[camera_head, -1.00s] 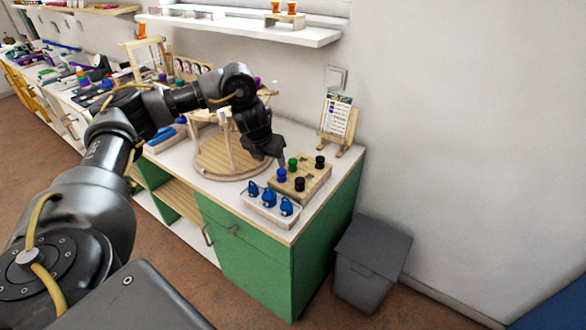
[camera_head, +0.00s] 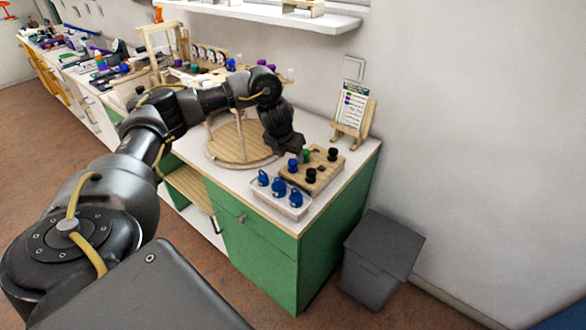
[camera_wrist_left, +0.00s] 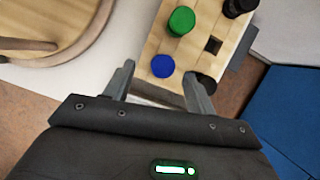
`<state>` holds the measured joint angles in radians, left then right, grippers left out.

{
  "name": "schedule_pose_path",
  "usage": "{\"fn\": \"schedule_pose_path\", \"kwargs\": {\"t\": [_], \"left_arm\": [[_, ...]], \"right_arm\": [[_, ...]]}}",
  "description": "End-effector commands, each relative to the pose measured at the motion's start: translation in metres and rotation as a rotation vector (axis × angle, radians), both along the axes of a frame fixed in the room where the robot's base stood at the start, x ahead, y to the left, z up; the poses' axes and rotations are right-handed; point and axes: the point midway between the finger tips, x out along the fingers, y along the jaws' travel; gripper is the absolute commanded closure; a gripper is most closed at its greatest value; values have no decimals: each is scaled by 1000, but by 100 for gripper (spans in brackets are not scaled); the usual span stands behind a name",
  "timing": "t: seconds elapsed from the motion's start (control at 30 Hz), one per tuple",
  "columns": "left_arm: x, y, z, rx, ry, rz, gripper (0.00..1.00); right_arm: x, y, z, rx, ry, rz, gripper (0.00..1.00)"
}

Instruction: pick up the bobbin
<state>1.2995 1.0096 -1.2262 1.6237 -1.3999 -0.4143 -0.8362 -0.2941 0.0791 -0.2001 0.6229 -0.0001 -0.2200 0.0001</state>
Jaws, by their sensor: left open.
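A light wooden board (camera_head: 324,172) stands on the white worktop. It holds a blue bobbin (camera_head: 293,165), a green bobbin (camera_head: 306,155) and two black bobbins, one at the back right (camera_head: 333,154) and one in front (camera_head: 311,174). My left gripper (camera_head: 294,152) is over the board's left side, close to the blue bobbin. In the left wrist view its open fingers (camera_wrist_left: 160,73) lie either side of the blue bobbin (camera_wrist_left: 163,66), with nothing held. The green bobbin (camera_wrist_left: 181,21) stands beyond it. A black bobbin (camera_wrist_left: 206,83) is partly hidden by the right finger. My right gripper is not in view.
A white tray (camera_head: 294,213) with blue pieces stands before the board. A round wooden stand (camera_head: 232,150) with posts is to the left. A card on an easel (camera_head: 352,112) stands behind. A grey bin (camera_head: 378,262) is on the floor.

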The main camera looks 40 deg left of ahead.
Motion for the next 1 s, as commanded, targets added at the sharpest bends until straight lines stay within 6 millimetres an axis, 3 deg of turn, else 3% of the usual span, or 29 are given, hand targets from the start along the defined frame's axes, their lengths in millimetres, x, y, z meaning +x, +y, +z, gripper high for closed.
{"fn": "schedule_pose_path", "kwargs": {"t": [0.3, 0.57, 0.93, 1.0], "left_arm": [[14, -2, -39, 0, 3, 0, 44], [16, -1, -43, 0, 1, 0, 44], [16, -1, -43, 0, 1, 0, 90], [16, -1, -42, 0, 1, 0, 93]], "right_arm": [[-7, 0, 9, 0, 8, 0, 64], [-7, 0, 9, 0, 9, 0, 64], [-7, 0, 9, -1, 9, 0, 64], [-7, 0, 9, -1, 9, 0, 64]]}}
